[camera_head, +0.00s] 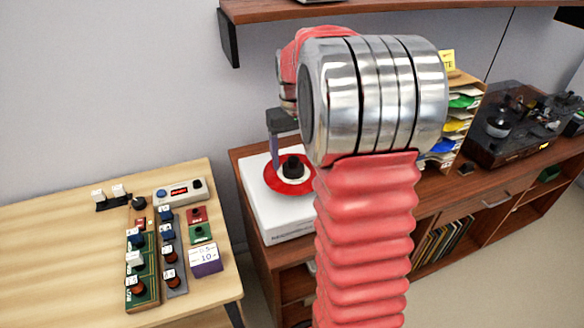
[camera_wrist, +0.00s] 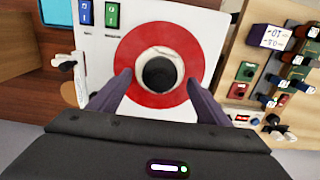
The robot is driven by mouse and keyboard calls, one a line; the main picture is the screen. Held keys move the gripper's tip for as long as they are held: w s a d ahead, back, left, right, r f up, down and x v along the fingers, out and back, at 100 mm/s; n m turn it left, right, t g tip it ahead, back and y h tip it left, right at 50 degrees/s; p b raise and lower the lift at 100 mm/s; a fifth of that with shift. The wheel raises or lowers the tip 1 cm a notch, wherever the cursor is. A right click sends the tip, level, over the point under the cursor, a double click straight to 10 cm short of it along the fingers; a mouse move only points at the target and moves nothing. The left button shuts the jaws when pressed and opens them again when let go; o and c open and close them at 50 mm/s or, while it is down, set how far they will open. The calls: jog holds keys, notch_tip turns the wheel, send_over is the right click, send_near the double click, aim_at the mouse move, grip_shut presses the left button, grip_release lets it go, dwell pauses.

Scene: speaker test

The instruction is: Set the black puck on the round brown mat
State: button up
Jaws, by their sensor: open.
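The black puck (camera_head: 292,166) sits upright on the white centre of a red disc (camera_head: 268,176) on a white box-shaped unit. In the wrist view the black puck (camera_wrist: 159,73) is seen from above, inside the red disc (camera_wrist: 131,62). My gripper (camera_wrist: 160,80) is open, its two fingertips on either side of the puck with gaps to it. In the head view one finger of my gripper (camera_head: 275,150) shows just left of the puck; my arm hides the rest. I cannot make out the round brown mat clearly; a tan rounded patch (camera_wrist: 70,95) shows partly at left.
The white unit (camera_head: 265,221) stands on a brown wooden cabinet (camera_head: 247,152). A wooden desk (camera_head: 60,240) with several small boxes and knobs is at left. A shelf (camera_head: 480,11) hangs above, and a dark record player (camera_head: 510,130) stands at right.

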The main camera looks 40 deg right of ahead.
aim_at(294, 160)
jog(key=shift+f, duration=1.1)
jog(key=c, duration=1.4)
jog(key=shift+r, duration=0.15)
notch_tip(294, 160, up, 10)
jog(key=shift+f, duration=0.1)
